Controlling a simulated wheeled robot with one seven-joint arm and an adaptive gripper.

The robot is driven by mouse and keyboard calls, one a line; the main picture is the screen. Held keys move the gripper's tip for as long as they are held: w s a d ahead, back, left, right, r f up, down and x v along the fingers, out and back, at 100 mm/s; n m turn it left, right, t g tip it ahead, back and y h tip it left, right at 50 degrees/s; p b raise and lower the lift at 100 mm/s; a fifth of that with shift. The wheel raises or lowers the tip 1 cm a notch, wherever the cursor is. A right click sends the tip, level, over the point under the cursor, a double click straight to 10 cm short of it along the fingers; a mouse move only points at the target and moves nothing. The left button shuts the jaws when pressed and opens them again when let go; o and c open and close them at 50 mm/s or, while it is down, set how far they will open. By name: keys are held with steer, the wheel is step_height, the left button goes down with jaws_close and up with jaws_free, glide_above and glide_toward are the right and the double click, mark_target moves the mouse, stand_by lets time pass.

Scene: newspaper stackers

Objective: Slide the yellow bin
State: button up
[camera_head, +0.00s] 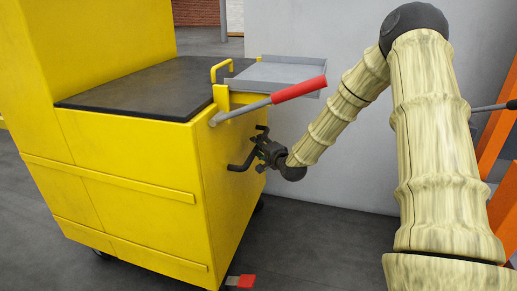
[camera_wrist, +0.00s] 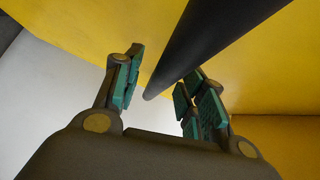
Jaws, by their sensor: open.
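The yellow bin (camera_head: 115,165) is a large wheeled cart with a dark top, filling the left half of the head view. Its yellow side also fills much of the wrist view (camera_wrist: 95,25). A black handle bar (camera_head: 241,164) sticks out from its right-hand face. My gripper (camera_head: 262,143) is at this face, by the handle. In the wrist view the open gripper (camera_wrist: 158,90) has green-padded fingers on either side of the black bar (camera_wrist: 205,40). The bar passes between them, nearer the right finger; whether it touches that finger I cannot tell.
A lever with a red grip (camera_head: 299,89) and a grey tray (camera_head: 280,73) sit above my gripper on the bin. A red pedal (camera_head: 246,281) is low at its base. A grey wall stands behind; an orange frame (camera_head: 497,130) is at right. Some floor is clear.

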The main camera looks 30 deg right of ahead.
steer(key=shift+w, duration=0.45)
jaws_close()
